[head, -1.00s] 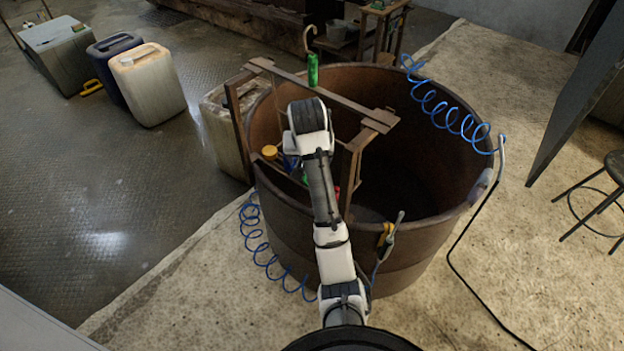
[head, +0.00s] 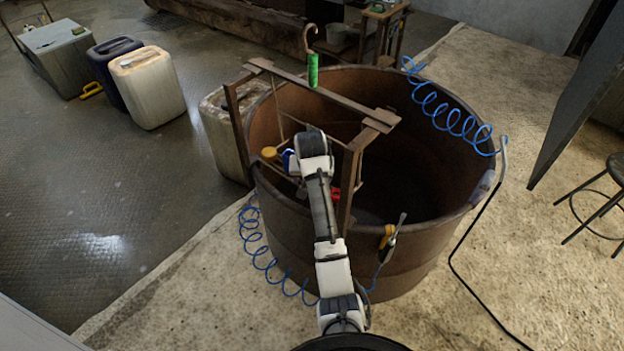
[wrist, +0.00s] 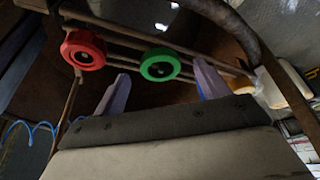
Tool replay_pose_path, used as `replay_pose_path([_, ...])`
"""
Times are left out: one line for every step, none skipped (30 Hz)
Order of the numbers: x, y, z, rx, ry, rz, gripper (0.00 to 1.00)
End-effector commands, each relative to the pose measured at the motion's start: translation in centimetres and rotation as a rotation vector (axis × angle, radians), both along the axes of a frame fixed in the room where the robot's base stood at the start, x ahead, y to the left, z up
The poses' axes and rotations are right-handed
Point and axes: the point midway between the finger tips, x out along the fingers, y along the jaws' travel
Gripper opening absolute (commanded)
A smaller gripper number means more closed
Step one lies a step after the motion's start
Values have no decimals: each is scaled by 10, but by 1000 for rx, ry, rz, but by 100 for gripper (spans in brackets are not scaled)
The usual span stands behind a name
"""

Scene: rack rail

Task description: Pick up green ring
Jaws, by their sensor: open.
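The green ring (wrist: 159,64) hangs on a thin rail of the wooden rack, seen in the wrist view between and beyond my fingertips. My gripper (wrist: 158,85) is open, with one finger on each side of the ring's line and nothing held. A red ring (wrist: 84,49) sits to the left of the green ring on the rack. The red ring (head: 334,193) shows just right of my arm.
The wooden rack (head: 355,103) stands at the large rusty tub (head: 420,225). A green-handled hook (head: 313,70) is at the rack's top bar. Blue coiled hoses (head: 445,112) hang on the tub.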

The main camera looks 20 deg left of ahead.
Motion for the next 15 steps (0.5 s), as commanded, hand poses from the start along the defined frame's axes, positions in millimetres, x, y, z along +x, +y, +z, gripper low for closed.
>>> replay_pose_path([2, 1, -5, -1, 2, 0, 74])
replay_pose_path([3, 1, -8, -1, 2, 0, 74])
replay_pose_path([4, 1, -10, 0, 0, 0, 74])
replay_pose_path([4, 2, -12, 0, -1, 1, 74])
replay_pose_path([5, 2, -12, 0, -1, 0, 74])
replay_pose_path([5, 2, -13, 0, -1, 1, 74])
replay_pose_path([5, 2, -13, 0, -1, 0, 74])
replay_pose_path([5, 2, -13, 0, -1, 0, 74])
replay_pose_path([5, 2, -13, 0, -1, 0, 74])
replay_pose_path([5, 2, -13, 0, -1, 0, 74])
replay_pose_path([5, 2, -13, 0, -1, 0, 74])
replay_pose_path([5, 2, -13, 0, -1, 0, 69])
replay_pose_path([5, 2, -13, 0, -1, 0, 65])
replay_pose_path([5, 2, -13, 1, -2, 0, 61])
replay_pose_path([5, 2, -13, 1, -2, 0, 56])
